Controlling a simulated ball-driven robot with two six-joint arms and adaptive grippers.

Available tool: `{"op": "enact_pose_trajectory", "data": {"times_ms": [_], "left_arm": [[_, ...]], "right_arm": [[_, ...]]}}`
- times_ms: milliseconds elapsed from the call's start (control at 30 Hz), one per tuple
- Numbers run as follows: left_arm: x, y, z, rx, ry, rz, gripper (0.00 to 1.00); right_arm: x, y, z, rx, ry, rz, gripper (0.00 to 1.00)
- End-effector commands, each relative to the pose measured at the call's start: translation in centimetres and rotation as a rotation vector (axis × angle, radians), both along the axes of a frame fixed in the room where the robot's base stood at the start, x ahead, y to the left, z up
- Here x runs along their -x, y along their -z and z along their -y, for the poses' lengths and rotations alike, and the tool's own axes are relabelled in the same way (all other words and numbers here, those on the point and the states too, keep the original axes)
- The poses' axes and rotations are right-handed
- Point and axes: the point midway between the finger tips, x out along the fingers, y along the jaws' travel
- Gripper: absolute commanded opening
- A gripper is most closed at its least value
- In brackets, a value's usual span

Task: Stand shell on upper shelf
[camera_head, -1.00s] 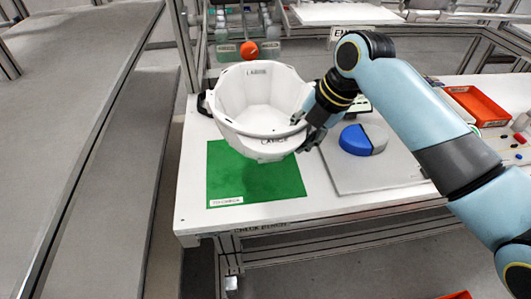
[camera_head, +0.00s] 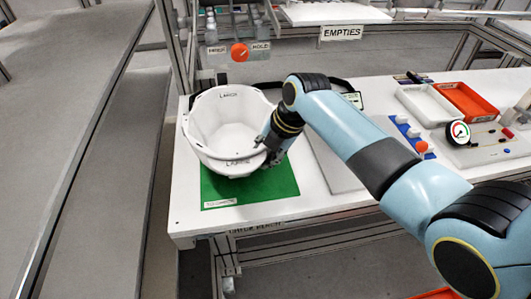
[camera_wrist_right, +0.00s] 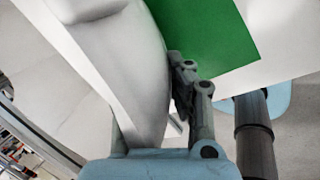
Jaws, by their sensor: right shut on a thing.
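A white helmet shell (camera_head: 205,128), marked with lettering, is held open side up over the green mat (camera_head: 283,182). It hides the mat's back left part. My right gripper (camera_head: 270,150) is shut on the shell's right rim. In the right wrist view the shell wall (camera_wrist_right: 135,65) lies against a finger of the right gripper (camera_wrist_right: 180,85); the other finger is hidden. Grey flat surfaces at two heights stand at the left, the higher one (camera_head: 70,50) running along the edge of the view. I cannot tell whether that is the upper shelf. My left gripper is not in view.
The white bench (camera_head: 188,205) has a grey board (camera_head: 325,165) right of the mat, partly behind my arm. White (camera_head: 428,104) and orange trays (camera_head: 470,100) and a gauge (camera_head: 458,133) stand at the right. A frame post (camera_head: 178,50) rises at the bench's back left.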

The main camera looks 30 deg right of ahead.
Motion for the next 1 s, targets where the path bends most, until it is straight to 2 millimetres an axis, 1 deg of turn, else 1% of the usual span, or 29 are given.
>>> {"op": "enact_pose_trajectory", "data": {"times_ms": [67,100,233,267,500,633,767,900,1000], "left_arm": [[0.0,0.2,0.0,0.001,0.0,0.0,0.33],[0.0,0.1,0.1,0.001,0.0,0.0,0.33],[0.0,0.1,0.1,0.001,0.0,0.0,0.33],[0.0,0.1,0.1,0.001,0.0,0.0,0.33],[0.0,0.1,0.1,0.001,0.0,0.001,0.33],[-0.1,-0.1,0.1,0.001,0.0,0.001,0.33],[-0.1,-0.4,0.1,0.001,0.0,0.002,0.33],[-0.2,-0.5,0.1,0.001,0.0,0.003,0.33],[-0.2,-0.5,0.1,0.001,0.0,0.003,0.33]], "right_arm": [[-0.1,0.2,0.0,0.0,0.0,0.002,0.0],[0.0,0.2,0.0,0.001,0.0,-0.001,0.19],[0.0,0.2,0.0,0.001,0.0,-0.001,0.36],[0.0,0.2,0.0,0.001,0.0,-0.001,0.37],[0.0,0.1,0.0,0.001,0.0,-0.001,0.37],[0.2,-0.8,0.3,0.002,0.001,0.001,0.37],[1.0,-3.1,0.8,0.002,-0.001,0.003,0.37],[2.1,-6.1,1.5,0.003,-0.001,0.004,0.37],[2.7,-8.0,1.9,0.002,-0.001,0.003,0.37]]}}
